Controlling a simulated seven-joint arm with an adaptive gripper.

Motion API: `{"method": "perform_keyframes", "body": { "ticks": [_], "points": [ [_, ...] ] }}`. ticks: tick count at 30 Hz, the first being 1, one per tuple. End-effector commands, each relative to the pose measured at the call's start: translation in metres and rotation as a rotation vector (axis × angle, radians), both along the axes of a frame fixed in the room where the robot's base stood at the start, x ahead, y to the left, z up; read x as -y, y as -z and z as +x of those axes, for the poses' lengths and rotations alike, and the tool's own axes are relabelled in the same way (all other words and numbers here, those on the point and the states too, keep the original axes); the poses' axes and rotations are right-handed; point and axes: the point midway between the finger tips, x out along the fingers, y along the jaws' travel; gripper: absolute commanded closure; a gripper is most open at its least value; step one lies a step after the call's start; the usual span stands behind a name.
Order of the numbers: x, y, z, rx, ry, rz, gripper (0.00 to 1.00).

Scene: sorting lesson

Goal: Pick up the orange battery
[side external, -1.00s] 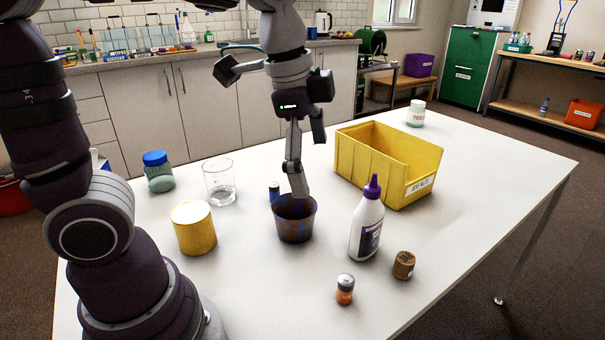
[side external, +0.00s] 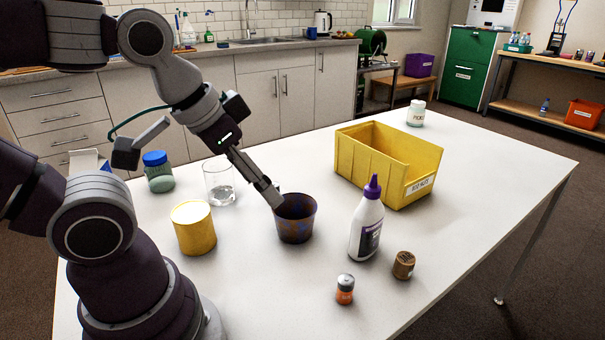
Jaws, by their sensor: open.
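The orange battery (side external: 345,289) stands upright near the front edge of the white table, with a grey upper part and an orange lower part. My gripper (side external: 272,198) points down and to the right, its fingertips close to the left rim of a dark patterned cup (side external: 295,219). I cannot tell whether they touch the cup. The gripper is open, holds nothing that I can see, and is well apart from the battery, which lies farther forward and right.
A white glue bottle with a purple cap (side external: 367,222) and a brown lidded container (side external: 403,265) stand near the battery. A yellow bin (side external: 388,163) is behind. A yellow can (side external: 193,228), glass beaker (side external: 219,181) and blue-lidded jar (side external: 158,171) stand left.

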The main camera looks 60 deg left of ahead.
Motion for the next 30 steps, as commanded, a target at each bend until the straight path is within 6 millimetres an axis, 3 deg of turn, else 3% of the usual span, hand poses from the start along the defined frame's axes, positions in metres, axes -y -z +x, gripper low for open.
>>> {"method": "perform_keyframes", "body": {
  "ticks": [4,7,11,15,21,30],
  "points": [
    [0.001,0.0,0.002,-0.011,-0.025,-0.015,0.42],
    [0.004,0.001,0.015,-0.073,-0.173,-0.09,0.42],
    [0.015,0.013,0.047,-0.204,-0.543,-0.232,0.42],
    [0.032,0.043,0.08,-0.323,-0.99,-0.331,0.42],
    [0.049,0.085,0.102,-0.389,-1.412,-0.37,0.42],
    [0.051,0.134,0.104,-0.395,-1.493,-0.369,0.42]
  ]
}}
